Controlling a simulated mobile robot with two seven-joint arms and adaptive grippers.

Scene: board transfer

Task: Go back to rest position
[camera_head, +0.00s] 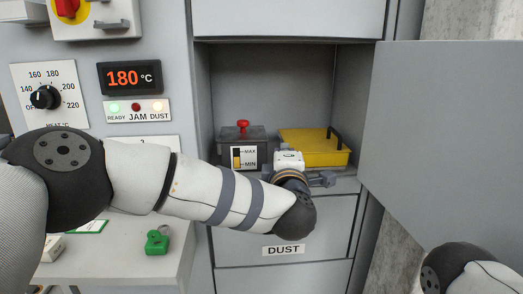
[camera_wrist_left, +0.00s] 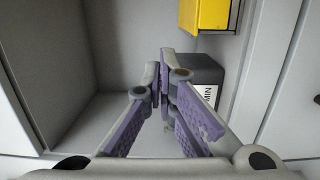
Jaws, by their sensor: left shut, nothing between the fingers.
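My left arm reaches from the left across the cabinet front, its wrist at the open compartment (camera_head: 270,75). My left gripper (camera_wrist_left: 165,62) is shut and empty in the left wrist view, its purple-padded fingers together. In the head view its fingers are mostly hidden by the wrist. A dark grey container (camera_head: 231,134) with a red knob and a MAX/MIN label stands in the compartment; it also shows beyond the fingers in the left wrist view (camera_wrist_left: 206,72). A yellow box (camera_head: 313,143) with a black handle is beside it. Only part of my right arm shows at lower right.
The grey door (camera_head: 445,140) stands open at the right. A closed drawer (camera_head: 325,222) marked DUST is below the compartment. A control panel shows 180 °C (camera_head: 129,78). A green padlock (camera_head: 157,241) lies on the ledge (camera_head: 130,265) at lower left.

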